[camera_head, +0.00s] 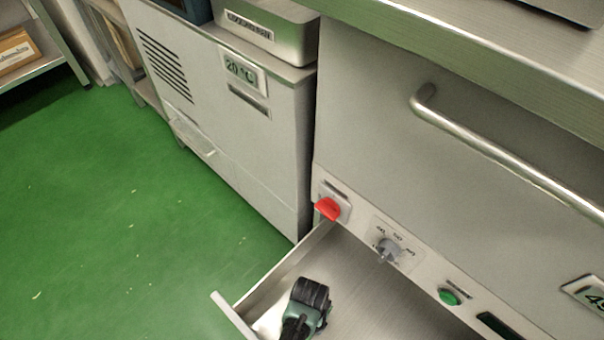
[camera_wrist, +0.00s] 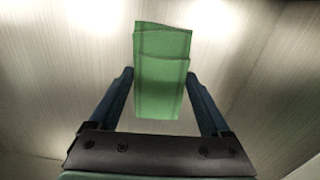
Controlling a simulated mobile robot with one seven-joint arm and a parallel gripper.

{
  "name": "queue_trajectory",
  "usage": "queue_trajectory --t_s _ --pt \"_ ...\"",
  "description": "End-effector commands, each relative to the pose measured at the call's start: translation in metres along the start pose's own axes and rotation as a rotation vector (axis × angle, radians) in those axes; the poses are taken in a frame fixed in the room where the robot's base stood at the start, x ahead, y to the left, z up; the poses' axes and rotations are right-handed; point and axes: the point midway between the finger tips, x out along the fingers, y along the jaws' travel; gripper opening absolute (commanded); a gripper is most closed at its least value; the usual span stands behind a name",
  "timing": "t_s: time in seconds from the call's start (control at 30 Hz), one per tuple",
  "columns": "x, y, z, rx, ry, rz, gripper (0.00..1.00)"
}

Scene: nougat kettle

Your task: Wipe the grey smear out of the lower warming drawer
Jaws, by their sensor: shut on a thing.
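The lower warming drawer (camera_head: 375,290) is pulled out at the bottom of the head view, with a bare metal floor and low side walls. The end of my arm is inside it, near its left wall. My gripper (camera_wrist: 161,78) is shut on a folded green cloth (camera_wrist: 160,95), which sticks out beyond the fingertips in the wrist view. Brushed metal surfaces of the drawer (camera_wrist: 60,85) surround the cloth there. I cannot tell whether the cloth touches the metal. In the head view my own arm hides the fingers and cloth. I see no grey smear in either view.
A red switch (camera_head: 328,208), a grey knob (camera_head: 388,249) and a green button (camera_head: 449,296) stick out from the panel above the drawer. A long bar handle (camera_head: 505,158) projects higher up. A grey cabinet (camera_head: 235,120) stands to the left. The green floor (camera_head: 110,220) is open.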

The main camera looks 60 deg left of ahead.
Motion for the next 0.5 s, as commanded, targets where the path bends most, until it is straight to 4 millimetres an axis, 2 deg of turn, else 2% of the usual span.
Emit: queue_trajectory --t_s 0.03,0.5 --pt "-0.020 0.001 -0.002 0.001 0.007 -0.002 0.29" --pt "-0.059 0.007 -0.005 0.003 0.005 -0.001 0.29"
